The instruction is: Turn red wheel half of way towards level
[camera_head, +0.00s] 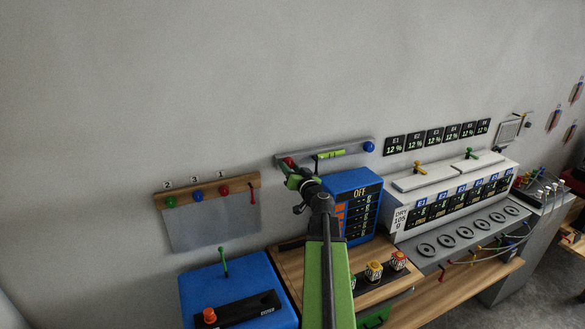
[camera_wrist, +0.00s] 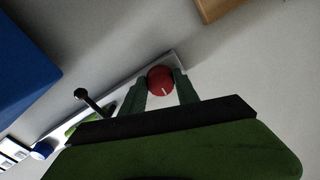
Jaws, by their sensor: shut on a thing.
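The red wheel (camera_head: 289,162) is a small round knob at the left end of a tilted grey bar (camera_head: 345,150) on the wall. In the wrist view the red wheel (camera_wrist: 161,81) shows a short white mark and sits between the two green fingers of my gripper (camera_wrist: 166,92). The gripper is shut on the wheel. In the head view my gripper (camera_head: 290,172) partly covers it. A yellow-green level (camera_head: 330,154) is on the bar. The bar slopes up to the right in the head view, with a blue wheel (camera_head: 369,146) at its right end.
A board with several coloured knobs (camera_head: 206,188) hangs left of the bar. Below are a blue box with a green lever (camera_head: 225,262), a blue unit marked OFF (camera_head: 355,190), and a grey machine with dials (camera_head: 460,205). The wall above is clear.

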